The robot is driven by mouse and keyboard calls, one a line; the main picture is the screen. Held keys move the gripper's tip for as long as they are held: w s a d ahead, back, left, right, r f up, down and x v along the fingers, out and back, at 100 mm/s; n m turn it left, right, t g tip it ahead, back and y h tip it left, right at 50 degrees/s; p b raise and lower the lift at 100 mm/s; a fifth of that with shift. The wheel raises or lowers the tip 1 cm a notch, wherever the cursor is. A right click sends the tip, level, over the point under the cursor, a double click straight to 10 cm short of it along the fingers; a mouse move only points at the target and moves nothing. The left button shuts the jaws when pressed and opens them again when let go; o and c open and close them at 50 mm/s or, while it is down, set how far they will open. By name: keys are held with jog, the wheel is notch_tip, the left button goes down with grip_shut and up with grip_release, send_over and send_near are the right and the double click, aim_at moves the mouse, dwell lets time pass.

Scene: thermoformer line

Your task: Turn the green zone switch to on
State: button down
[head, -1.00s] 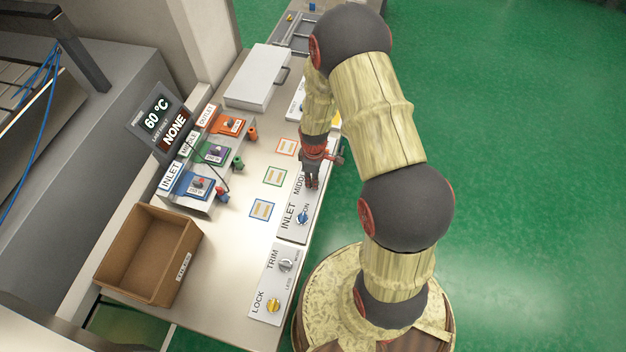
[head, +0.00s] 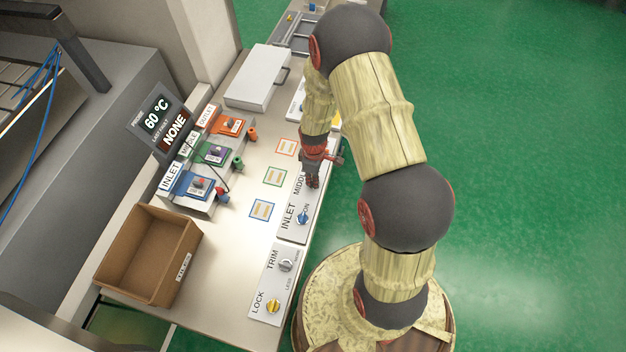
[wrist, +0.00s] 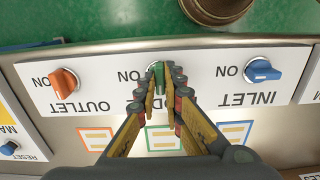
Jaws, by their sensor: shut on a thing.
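The green zone switch (wrist: 158,67) is on the white switch panel (wrist: 205,95), in the middle between the orange outlet switch (wrist: 64,83) and the blue inlet switch (wrist: 262,71). My gripper (wrist: 163,76) is shut on the green switch, with a finger on each side. The fingers cover most of the knob and part of its label, so I cannot tell which way it points. "ON" is printed beside it. In the head view my gripper (head: 313,182) is down at the panel and hides the green switch.
A display (head: 163,122) reads 60 °C and NONE. Inlet, middle and outlet modules stand left of the panel. A brown box (head: 138,252) sits at the table's front left. A trim and lock panel (head: 278,285) is nearer. A white case (head: 257,78) lies farther back.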

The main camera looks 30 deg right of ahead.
dwell(0.4)
jog(key=shift+m+b, duration=0.4)
jog(key=shift+m, duration=1)
jog(key=shift+m+b, duration=0.3)
jog(key=shift+m, duration=1.1)
